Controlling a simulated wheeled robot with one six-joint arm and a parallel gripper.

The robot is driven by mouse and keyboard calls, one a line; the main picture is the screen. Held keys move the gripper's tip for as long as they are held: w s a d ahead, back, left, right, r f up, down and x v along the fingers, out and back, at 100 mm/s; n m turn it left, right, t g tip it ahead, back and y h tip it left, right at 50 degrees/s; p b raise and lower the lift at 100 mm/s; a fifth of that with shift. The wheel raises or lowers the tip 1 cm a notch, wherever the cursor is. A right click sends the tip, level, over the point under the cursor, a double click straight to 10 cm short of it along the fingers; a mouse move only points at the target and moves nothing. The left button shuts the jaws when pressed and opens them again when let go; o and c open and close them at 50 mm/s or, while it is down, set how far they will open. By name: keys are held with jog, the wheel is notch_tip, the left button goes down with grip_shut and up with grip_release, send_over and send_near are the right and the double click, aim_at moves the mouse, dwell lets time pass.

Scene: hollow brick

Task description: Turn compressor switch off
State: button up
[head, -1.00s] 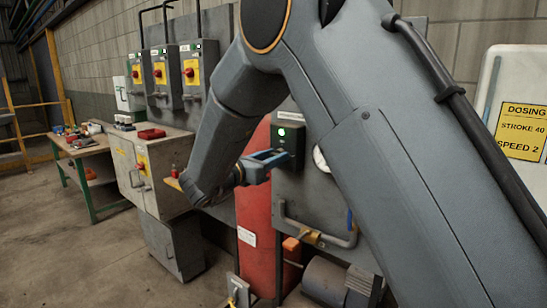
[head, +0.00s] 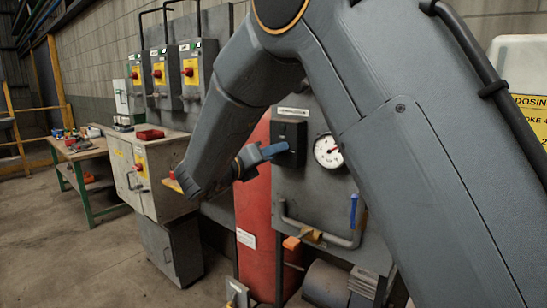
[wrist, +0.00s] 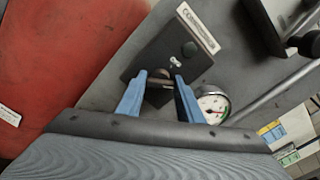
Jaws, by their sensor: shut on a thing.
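In the head view, my gripper (head: 276,150) reaches the box from the left and hides the knob.
A pressure gauge (head: 327,150) is right of the box. A pipe with a blue-handled valve (head: 353,210) runs below. The red tank (head: 253,205) stands left of the panel. Several grey boxes with red-and-yellow switches (head: 191,72) hang further left.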

jog(key=n+p, duration=0.1)
jog(key=n, duration=0.9)
jog(key=shift+n+p, duration=0.3)
jog(key=shift+n, duration=0.1)
dwell(0.3)
jog(key=o, duration=0.8)
jog(key=shift+a, duration=0.1)
jog(key=shift+o, duration=0.2)
jog(key=b+v, duration=0.2)
jog(key=v, duration=0.5)
jog(key=shift+s+a, duration=0.25)
jog(key=shift+s, duration=0.1)
